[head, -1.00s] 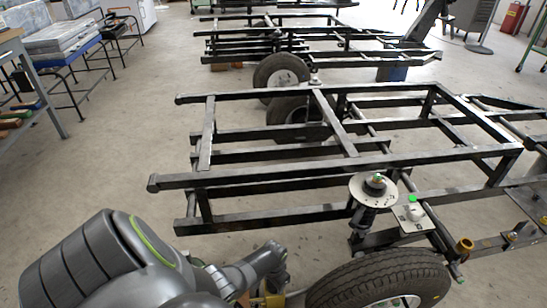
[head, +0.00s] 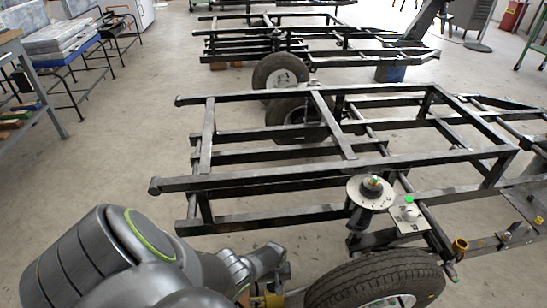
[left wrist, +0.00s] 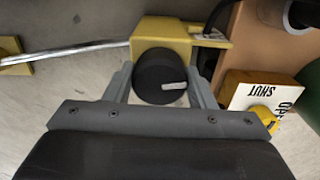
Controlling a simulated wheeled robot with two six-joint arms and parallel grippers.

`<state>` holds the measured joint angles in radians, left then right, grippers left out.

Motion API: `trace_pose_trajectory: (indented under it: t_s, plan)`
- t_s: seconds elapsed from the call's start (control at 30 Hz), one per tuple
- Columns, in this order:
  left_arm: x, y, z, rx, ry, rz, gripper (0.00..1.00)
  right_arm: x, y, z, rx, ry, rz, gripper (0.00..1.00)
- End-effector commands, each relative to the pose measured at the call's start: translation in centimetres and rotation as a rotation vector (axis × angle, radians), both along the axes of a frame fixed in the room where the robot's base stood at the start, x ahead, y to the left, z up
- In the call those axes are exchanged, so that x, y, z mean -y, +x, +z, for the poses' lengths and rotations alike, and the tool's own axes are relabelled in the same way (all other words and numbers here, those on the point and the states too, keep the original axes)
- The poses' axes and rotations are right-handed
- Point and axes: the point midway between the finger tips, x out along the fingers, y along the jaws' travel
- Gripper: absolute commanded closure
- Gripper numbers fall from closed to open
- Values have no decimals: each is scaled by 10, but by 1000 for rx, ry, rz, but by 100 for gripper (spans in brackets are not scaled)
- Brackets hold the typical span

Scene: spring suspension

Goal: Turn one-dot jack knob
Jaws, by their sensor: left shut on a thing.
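A round black knob (left wrist: 152,82) with a white pointer mark sits on a yellow jack body (left wrist: 162,38) in the left wrist view. The mark points to the right. My left gripper (left wrist: 160,75) is shut on the knob, with one grey finger on each side of it. No dot mark can be made out on the jack in this view. In the head view my left gripper is low in the picture, left of the front tyre, beside a yellow part (head: 270,300) cut by the bottom edge. My right gripper is not in view.
A tyre (head: 375,280) and the black steel frame (head: 255,181) are close to my left arm. A round plate (head: 371,191) tops a strut.

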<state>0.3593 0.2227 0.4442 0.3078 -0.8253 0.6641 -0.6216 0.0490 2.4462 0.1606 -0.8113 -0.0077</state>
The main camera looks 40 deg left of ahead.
Motion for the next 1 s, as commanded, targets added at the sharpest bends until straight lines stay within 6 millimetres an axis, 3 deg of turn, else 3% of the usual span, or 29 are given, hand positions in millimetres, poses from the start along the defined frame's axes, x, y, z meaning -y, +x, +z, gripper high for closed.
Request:
trace_pose_trajectory:
  t_s: [0.4, 1.0]
  plan:
    - [1, 0, 0, -2, 1, 394, 73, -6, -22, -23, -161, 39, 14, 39]
    - [1, 3, 0, -1, 1, 934, 73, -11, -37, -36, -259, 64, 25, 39]
